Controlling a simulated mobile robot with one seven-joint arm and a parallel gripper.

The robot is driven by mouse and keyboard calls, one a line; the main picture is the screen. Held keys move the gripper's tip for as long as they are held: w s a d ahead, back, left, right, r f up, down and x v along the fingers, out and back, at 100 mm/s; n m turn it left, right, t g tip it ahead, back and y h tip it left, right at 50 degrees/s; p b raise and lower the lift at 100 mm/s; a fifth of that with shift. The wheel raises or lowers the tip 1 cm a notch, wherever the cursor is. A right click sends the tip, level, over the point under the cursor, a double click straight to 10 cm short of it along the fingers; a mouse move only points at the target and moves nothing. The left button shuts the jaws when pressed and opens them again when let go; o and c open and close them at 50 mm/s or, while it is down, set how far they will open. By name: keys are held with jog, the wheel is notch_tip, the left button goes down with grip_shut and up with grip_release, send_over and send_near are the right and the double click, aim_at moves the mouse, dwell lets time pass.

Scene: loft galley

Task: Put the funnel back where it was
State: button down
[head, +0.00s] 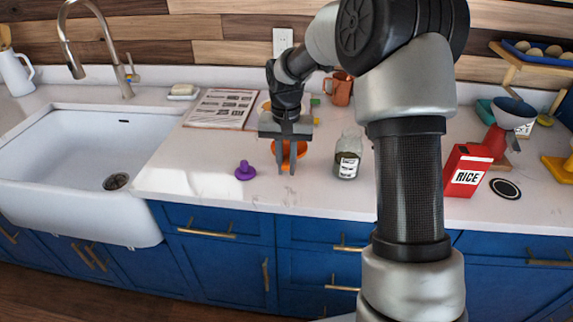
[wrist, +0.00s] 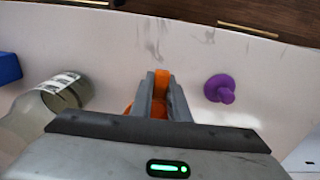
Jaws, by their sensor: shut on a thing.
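My gripper (head: 287,170) is over the counter between the purple piece and the glass jar, pointing down. It is shut on an orange thing that looks like the funnel (head: 287,150). In the wrist view the orange funnel (wrist: 160,88) shows as a narrow part between the fingers, with a wider part mostly hidden behind them. I cannot tell whether it touches the counter. A purple piece with a wide base and a knob (head: 245,171) stands on the counter left of my gripper; it also shows in the wrist view (wrist: 220,89).
A glass jar with a label (head: 347,158) stands close to the right of my gripper. A red rice box (head: 467,170) and a black round mark (head: 505,188) are farther right. The sink (head: 85,160) is at left, and a printed sheet (head: 221,108) lies behind.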

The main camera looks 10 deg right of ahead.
jog(key=shift+f, duration=0.15)
jog(key=c, duration=1.7)
grip_release()
